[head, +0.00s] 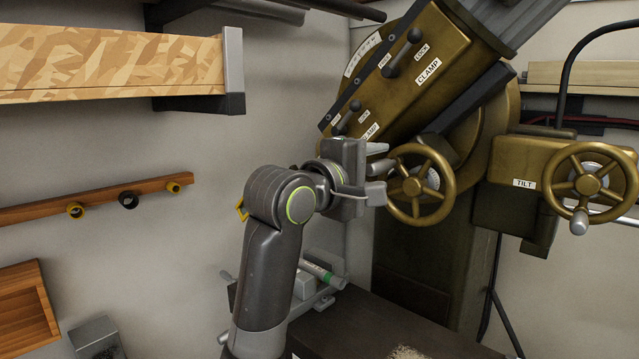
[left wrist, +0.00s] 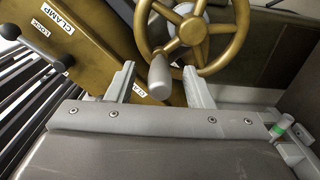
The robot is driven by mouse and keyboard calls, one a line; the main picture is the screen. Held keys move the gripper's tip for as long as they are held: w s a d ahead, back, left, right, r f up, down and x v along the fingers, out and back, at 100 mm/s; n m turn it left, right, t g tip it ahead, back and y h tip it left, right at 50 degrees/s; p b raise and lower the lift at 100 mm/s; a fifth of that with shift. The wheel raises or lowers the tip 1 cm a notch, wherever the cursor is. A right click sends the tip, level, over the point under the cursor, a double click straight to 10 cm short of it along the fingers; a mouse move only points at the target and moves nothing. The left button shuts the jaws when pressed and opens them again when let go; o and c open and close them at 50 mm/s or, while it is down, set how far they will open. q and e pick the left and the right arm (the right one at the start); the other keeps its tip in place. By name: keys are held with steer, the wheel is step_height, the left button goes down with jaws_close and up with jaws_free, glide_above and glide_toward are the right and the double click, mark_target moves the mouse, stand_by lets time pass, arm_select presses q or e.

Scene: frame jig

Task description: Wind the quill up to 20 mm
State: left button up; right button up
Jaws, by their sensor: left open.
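A brass handwheel (head: 448,190) with spokes and a pale hub sits on the machine's front; no label for it is readable. It also shows in the left wrist view (left wrist: 228,48), with its grey crank handle (left wrist: 160,76) pointing at the camera. My left gripper (head: 376,172) is at the wheel's left side. In the left wrist view my left gripper (left wrist: 158,84) is open, with one finger on each side of the crank handle and visible gaps. I cannot make out a quill depth reading. My right gripper is not in view.
A second handwheel (head: 623,187), beside the TILT label (head: 524,183), stands to the right. Clamp levers (head: 404,52) are on the tilted brass head above my gripper. A wooden peg rail (head: 100,198) is on the left wall. A dark table (head: 375,320) lies below.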

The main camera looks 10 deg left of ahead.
arm_select(q)
steer(key=shift+w+d, duration=0.1)
steer(key=shift+w, duration=0.1)
stand_by(0.4)
steer(key=shift+p, duration=0.4)
jaws_close()
